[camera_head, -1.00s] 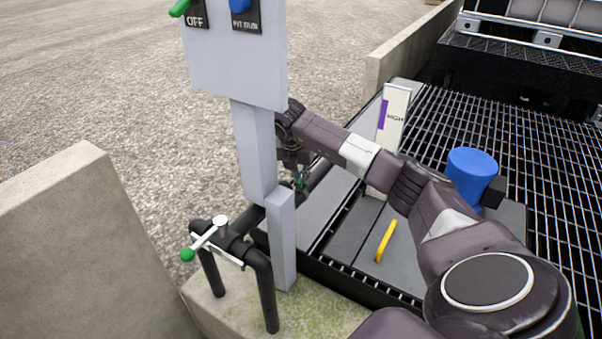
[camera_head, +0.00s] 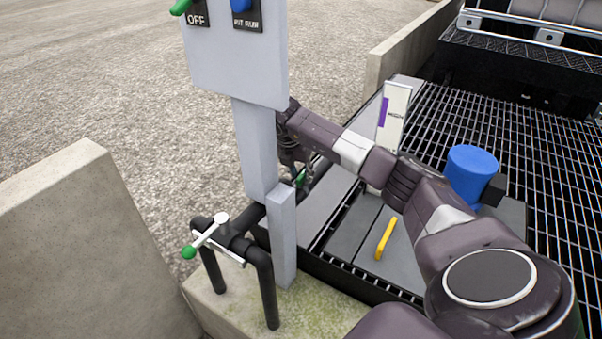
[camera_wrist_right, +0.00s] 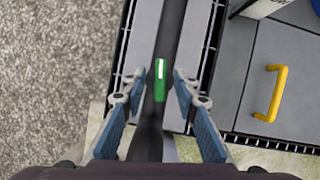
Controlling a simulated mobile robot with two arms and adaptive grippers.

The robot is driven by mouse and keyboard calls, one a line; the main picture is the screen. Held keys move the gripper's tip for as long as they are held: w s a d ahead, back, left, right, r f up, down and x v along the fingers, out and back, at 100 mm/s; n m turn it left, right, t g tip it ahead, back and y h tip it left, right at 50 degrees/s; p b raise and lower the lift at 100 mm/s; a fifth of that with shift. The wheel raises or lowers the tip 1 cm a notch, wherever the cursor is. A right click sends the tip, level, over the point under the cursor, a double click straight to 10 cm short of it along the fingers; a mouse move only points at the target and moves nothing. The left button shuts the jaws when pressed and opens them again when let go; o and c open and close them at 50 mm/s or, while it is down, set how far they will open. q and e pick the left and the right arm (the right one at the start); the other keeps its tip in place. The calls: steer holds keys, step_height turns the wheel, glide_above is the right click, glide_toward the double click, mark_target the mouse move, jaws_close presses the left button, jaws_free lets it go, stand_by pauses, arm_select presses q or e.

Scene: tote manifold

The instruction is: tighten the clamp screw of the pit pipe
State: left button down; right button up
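A black pipe (camera_head: 322,170) runs behind the grey post, and a small green handle (camera_head: 302,177) shows on it. In the right wrist view the green handle (camera_wrist_right: 159,82), with a pale strip on top, lies along the dark pipe (camera_wrist_right: 170,30). My right gripper (camera_wrist_right: 157,84) is open, one finger on each side of the handle, with gaps visible. In the head view the right gripper (camera_head: 293,163) is partly hidden by the post. A white lever (camera_head: 208,235) with a green knob sits on the black pipe frame in front. My left gripper is not in view.
A grey post (camera_head: 256,150) with a switch panel (camera_head: 235,55) stands close beside my right arm. Grey cover plates carry a yellow handle (camera_head: 386,239). A blue cylinder (camera_head: 470,172) stands at right. A concrete wall (camera_head: 80,230) is at left; open gravel lies beyond.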

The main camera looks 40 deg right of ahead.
mark_target(301, 176)
step_height(301, 176, up, 10)
stand_by(0.7)
